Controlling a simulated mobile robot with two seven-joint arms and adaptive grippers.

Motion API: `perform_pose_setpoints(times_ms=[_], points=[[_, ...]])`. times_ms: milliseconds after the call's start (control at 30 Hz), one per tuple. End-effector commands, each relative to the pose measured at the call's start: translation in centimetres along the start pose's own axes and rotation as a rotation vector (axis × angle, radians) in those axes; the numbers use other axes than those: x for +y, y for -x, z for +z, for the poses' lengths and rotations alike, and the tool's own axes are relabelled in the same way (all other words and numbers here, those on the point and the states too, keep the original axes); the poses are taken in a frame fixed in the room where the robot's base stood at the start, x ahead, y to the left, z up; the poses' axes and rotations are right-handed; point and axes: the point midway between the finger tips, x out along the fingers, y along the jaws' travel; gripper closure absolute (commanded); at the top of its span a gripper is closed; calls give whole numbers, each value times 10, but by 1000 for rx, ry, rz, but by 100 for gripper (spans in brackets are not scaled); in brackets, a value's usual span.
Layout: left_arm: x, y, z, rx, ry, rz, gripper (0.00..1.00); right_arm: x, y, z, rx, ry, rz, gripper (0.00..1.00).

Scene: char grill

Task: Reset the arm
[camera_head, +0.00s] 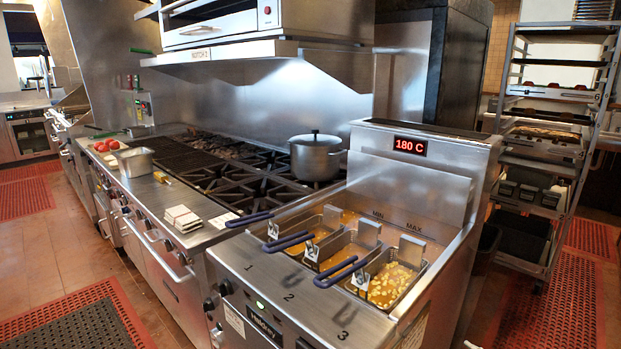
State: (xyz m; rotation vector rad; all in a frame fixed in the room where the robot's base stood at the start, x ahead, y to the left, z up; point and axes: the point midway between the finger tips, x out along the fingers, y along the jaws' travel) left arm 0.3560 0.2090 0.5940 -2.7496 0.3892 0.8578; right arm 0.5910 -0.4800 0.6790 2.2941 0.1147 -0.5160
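Neither of my grippers nor any part of my arms shows in the head view. The deep fryer (285,292) stands in front, its red display (410,146) reading 180 C. Three baskets with blue handles sit in its oil, over spots marked 1, 2 and 3. The third basket (393,283) holds pale yellow pieces. The middle basket (338,248) and the first basket (309,230) are partly hidden by handles and tags.
A lidded pot (316,157) stands on the black stove grates (247,188) left of the fryer. White cards (182,218), a metal pan (134,161) and red food (106,145) lie along the counter. A tray rack (550,140) stands at right. Red mats (562,312) cover parts of the floor.

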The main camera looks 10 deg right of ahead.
Motion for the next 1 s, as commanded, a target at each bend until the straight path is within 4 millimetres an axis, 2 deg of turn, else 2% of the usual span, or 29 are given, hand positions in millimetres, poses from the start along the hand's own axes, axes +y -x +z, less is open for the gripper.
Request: perform_pose_setpoints(times_ms=[33,200,300,400,500,633,667,767,867,1000], points=[[-1,-1,-2,3,-1,-1,60,-39,13,0,0,-37,-43,58],[-2,-3,-5,10,-2,-3,60,-145,63,-10,-4,-160,-162,58],[-3,-3,-6,11,-2,-4,60,-198,98,-20,-11,-241,-221,58],[-3,-3,-6,11,-2,-4,60,-240,133,-32,-22,-322,-268,58],[-3,-3,-6,11,-2,-3,60,-274,166,-47,-36,-404,-306,58],[-2,-2,-4,8,-1,-3,60,-307,208,-66,-61,-512,-340,58],[-6,3,-21,24,-3,-8,60,-295,205,-73,-48,-501,-334,58],[-7,12,-32,30,11,-4,60,-288,209,-82,-43,-510,-338,58],[-2,17,-33,24,24,6,60,-287,213,-85,-47,-519,-345,58],[7,19,-21,3,36,20,60,-289,216,-85,-51,-525,-350,58]])
